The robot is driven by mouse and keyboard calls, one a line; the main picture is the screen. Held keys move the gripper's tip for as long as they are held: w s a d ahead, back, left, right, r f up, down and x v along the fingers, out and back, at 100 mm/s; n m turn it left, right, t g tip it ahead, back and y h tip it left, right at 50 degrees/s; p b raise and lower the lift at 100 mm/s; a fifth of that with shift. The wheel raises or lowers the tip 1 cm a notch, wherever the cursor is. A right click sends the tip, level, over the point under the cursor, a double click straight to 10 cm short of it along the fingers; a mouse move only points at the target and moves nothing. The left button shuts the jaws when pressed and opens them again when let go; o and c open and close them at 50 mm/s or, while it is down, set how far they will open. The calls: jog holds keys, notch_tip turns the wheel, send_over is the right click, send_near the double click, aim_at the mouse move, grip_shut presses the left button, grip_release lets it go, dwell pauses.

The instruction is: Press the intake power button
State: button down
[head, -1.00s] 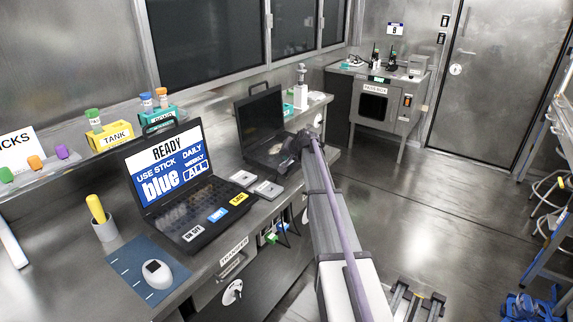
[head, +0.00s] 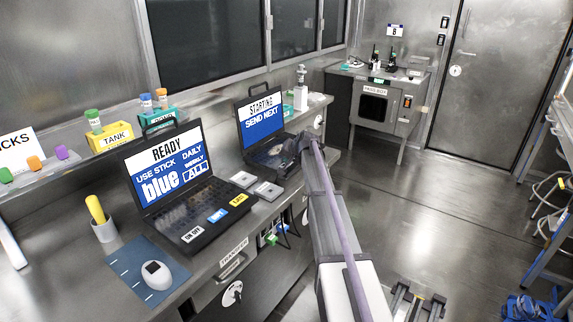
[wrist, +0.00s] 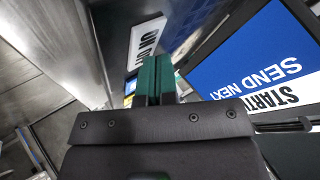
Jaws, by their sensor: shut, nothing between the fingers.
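The far black laptop (head: 262,124) on the steel counter has a lit screen reading "STARTING SEND NEXT". Its screen also shows upside down in the wrist view (wrist: 256,62). My gripper (wrist: 155,72) has teal fingers held together and empty. They point at a white ON/OFF label (wrist: 146,42) just ahead. The power button itself is not clearly seen; the fingers and label area hide it, and I cannot tell whether they touch. In the head view my gripper is at the right side of the far laptop's base, with the fingertips hidden.
A near laptop (head: 168,165) reads "READY" and has its own ON/OFF label (head: 193,234). Two small grey boxes (head: 268,191) lie between the laptops.

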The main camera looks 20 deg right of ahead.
jog(key=shift+r+p, duration=0.45)
jog(key=shift+r, duration=0.2)
notch_tip(320, 180, up, 5)
jog(key=p, duration=0.5)
jog(key=shift+r, duration=0.1)
dwell(0.3)
jog(key=s+a+n+g+p, duration=0.1)
jog(key=s+a+n+g, duration=0.1)
jog(key=s+a, duration=0.6)
jog(key=s+a+f+n+g+p, duration=0.1)
jog(key=s+a+n+g, duration=0.2)
jog(key=s+a, duration=0.6)
jog(key=s+a+f+n+g+h+p, duration=0.1)
jog(key=s+a+g, duration=0.3)
jog(key=s, duration=2.2)
jog(key=a+n, duration=0.1)
jog(key=a, duration=0.4)
jog(key=shift+s+n, duration=0.15)
jog(key=shift+n, duration=0.25)
